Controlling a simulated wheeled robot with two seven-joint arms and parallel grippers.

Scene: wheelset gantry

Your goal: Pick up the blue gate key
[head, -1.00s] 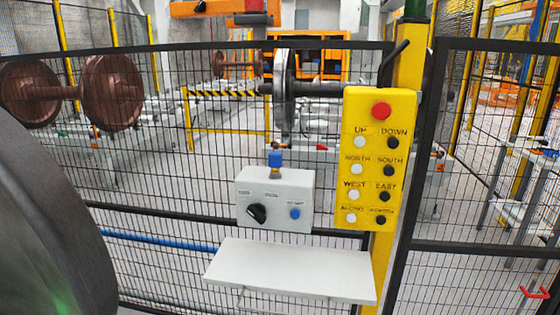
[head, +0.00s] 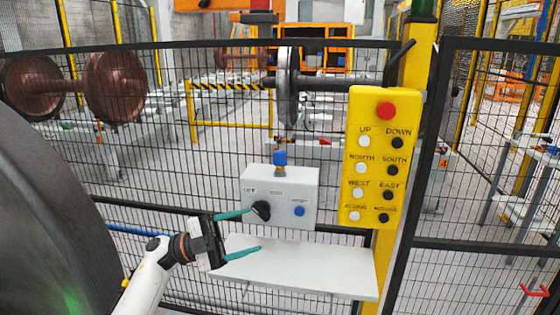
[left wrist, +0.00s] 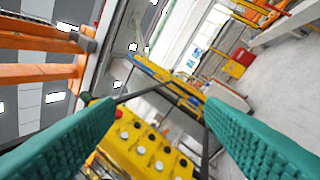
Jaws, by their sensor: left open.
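The blue gate key (head: 280,158) stands upright on top of the grey control box (head: 300,177), which is fixed to the mesh fence. My left gripper (head: 250,233) has come in from the lower left with its two teal fingers apart and nothing between them. It is below and left of the key, in front of the box's lower left part and above the white shelf. In the left wrist view, the open teal fingers (left wrist: 160,135) frame the yellow button panel; the key does not show there. My right gripper is not in view.
The yellow button panel (head: 384,165) with a red stop button hangs on the post right of the box. A white shelf (head: 310,268) juts out below it. The black mesh fence (head: 160,180) runs behind. A dark rounded body (head: 45,220) fills the lower left.

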